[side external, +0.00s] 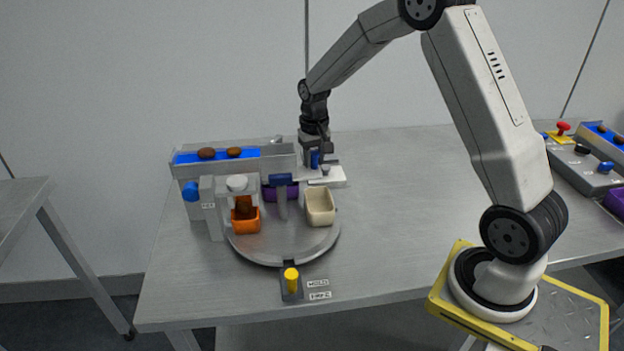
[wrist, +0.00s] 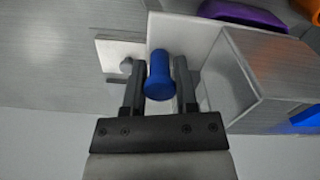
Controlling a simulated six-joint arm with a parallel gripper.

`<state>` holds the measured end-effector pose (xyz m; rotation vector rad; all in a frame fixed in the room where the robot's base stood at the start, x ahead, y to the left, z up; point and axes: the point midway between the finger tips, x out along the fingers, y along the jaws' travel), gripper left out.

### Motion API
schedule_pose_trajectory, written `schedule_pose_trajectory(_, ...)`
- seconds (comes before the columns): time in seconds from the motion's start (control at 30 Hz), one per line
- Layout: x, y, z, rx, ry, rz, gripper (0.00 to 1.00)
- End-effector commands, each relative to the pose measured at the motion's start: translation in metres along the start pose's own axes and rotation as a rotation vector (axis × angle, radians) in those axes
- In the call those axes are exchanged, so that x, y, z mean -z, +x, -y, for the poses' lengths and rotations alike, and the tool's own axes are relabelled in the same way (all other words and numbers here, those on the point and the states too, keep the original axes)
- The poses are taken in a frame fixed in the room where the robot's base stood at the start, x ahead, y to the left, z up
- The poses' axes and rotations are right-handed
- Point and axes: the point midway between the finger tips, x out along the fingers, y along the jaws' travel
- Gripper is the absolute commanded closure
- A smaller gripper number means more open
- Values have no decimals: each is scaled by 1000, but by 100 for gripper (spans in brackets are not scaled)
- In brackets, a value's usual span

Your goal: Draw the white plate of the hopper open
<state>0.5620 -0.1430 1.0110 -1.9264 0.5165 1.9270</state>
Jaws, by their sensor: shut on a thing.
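The white plate (side external: 334,178) lies flat at the right end of the grey hopper (side external: 278,160), with part of it sticking out past the end. It also shows in the wrist view (wrist: 175,33). A blue knob (wrist: 159,72) stands up from it. My gripper (side external: 316,160) reaches down from above with one finger on each side of the knob, shut on it. In the wrist view my gripper (wrist: 160,80) is at the bottom middle. Brown dates (side external: 207,153) lie on the hopper's blue bed. How far the plate is drawn out is not clear.
A round turntable (side external: 285,252) in front carries an orange cup (side external: 246,222) with a date above it, a cream cup (side external: 320,207) and a purple cup (side external: 270,193). A yellow lever (side external: 291,279) stands at the front. The table is clear to the right of the plate.

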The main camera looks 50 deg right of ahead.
Motion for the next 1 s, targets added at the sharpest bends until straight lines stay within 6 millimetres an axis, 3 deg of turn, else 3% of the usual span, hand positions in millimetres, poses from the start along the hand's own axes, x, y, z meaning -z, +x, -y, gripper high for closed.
schedule_pose_trajectory(0.67,0,-1,-4,0,1,-2,100)
schedule_pose_trajectory(1.0,-14,-1,-59,0,6,-2,100)
